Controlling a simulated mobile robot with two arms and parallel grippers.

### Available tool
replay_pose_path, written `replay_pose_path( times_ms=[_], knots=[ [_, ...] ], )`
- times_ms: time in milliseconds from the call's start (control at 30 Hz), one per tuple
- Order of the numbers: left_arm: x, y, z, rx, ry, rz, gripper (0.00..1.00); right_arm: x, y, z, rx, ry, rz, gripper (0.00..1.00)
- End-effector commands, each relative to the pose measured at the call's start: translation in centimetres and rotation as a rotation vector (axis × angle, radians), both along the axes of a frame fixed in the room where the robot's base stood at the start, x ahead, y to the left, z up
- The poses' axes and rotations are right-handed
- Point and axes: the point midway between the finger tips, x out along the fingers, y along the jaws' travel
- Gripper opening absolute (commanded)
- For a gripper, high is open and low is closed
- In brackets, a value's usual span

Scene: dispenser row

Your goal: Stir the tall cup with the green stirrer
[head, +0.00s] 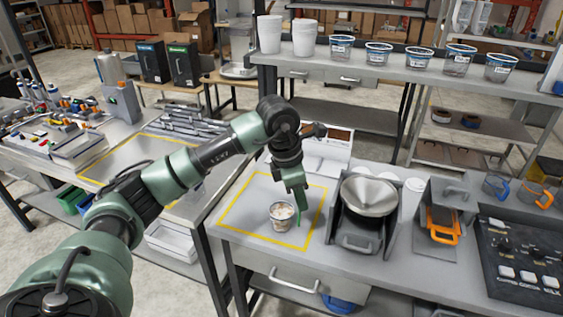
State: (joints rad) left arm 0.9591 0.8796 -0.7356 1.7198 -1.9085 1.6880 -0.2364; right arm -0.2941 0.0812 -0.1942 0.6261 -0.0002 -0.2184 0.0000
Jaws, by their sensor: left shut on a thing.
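My left gripper (301,203) reaches down over the yellow-outlined square on the right-hand table. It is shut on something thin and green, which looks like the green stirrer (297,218). The stirrer points down close to the right rim of a clear cup (281,215) with pale, lumpy contents. The cup stands upright inside the square. I cannot tell whether the stirrer's tip is inside the cup or just beside it. I cannot tell from this view whether this is the tall cup. My right gripper is not in view.
A dark machine with a metal bowl (369,195) stands right of the square. Beyond it are an orange-handled item (443,225) and a button panel (520,262). Labelled cups (378,54) and white tubs (304,36) line the shelf above. The square's left part is bare.

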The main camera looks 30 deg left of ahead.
Motion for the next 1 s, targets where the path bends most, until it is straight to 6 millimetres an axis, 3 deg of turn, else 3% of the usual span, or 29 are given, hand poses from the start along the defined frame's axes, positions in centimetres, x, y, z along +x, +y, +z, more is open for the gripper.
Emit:
replay_pose_path(
  times_ms=[200,400,600,1000],
  knots=[
    [3.8,5.0,1.0,-0.022,0.014,0.650,0.00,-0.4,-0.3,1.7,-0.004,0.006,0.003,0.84],
    [5.6,8.2,1.2,-0.041,0.016,1.033,0.00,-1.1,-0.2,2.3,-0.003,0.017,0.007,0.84],
    [6.0,9.3,1.0,-0.049,0.016,1.155,0.00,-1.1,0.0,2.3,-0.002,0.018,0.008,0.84],
    [6.0,9.3,-1.2,-0.049,0.015,1.154,0.00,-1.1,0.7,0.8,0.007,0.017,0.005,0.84]
  ],
)
